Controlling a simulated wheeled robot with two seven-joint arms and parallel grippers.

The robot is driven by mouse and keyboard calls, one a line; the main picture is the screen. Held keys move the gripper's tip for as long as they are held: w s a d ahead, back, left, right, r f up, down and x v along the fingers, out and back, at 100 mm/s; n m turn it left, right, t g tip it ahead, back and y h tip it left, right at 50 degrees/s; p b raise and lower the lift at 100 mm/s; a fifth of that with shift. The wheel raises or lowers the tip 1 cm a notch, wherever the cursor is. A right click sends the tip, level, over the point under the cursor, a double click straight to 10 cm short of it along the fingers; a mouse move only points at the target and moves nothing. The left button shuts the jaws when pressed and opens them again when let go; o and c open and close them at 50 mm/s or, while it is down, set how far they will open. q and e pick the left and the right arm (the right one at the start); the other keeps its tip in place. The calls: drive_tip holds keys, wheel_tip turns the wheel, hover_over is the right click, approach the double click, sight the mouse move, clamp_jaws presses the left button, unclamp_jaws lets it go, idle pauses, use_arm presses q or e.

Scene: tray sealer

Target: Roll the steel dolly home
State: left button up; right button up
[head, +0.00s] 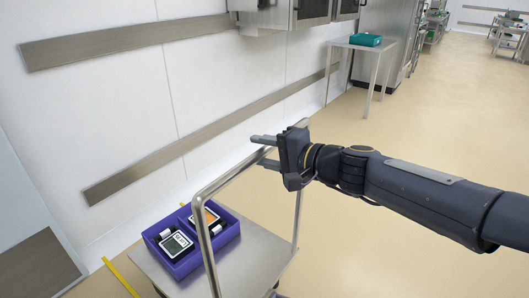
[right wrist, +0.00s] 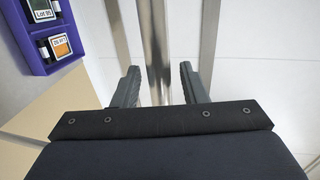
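The steel dolly (head: 245,262) stands at the lower middle of the head view, with a flat deck and an upright tubular handle (head: 211,250). My right gripper (head: 259,150) is at the top of this handle, its fingers pointing left toward the wall. In the right wrist view its two fingers (right wrist: 159,80) are apart, with a steel tube (right wrist: 155,45) running between them and gaps visible on both sides. Whether a finger touches the tube I cannot tell. My left gripper is not in view.
A purple bin (head: 186,267) with labelled devices rides on the deck. A white wall with steel rails (head: 180,148) runs along the left. Yellow floor tape (head: 121,278) lies left of the dolly. A steel table (head: 362,46) with a teal tray stands farther back. Beige floor is open at right.

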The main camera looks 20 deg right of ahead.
clamp_jaws()
idle(0.3)
